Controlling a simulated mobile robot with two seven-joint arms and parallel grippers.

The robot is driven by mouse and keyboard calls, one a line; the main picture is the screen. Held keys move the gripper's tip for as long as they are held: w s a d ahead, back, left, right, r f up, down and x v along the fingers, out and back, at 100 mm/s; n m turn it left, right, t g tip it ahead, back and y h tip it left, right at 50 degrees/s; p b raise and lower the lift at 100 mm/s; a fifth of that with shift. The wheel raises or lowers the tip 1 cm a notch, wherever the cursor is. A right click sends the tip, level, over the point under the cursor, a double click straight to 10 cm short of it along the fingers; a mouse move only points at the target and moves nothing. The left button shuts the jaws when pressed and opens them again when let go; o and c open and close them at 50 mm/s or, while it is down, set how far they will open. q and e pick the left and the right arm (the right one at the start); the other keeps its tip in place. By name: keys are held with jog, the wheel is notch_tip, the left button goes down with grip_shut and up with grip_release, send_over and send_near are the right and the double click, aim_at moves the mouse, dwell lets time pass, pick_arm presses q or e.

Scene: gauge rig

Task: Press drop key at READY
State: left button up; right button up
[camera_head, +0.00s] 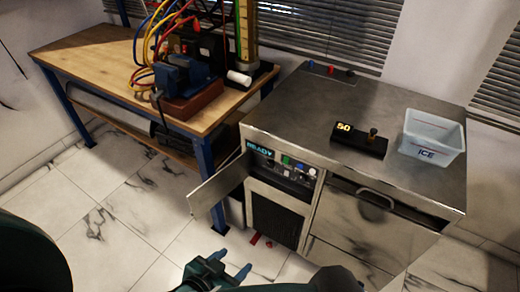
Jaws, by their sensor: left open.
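A lit READY display (259,150) shows on a small control panel (285,168) in the front of the steel cabinet. Beside and below the display are several small keys, among them a green key (285,159). Their labels are too small to read, so I cannot tell which is the drop key. My right gripper is not in view.
A panel door (217,188) stands open left of the controls. On the steel top (300,110) are a black box reading 50 (358,140) and a tub marked ICE (432,138). A wooden bench (85,65) with hoses stands left. Small red pieces (255,239) lie on the floor.

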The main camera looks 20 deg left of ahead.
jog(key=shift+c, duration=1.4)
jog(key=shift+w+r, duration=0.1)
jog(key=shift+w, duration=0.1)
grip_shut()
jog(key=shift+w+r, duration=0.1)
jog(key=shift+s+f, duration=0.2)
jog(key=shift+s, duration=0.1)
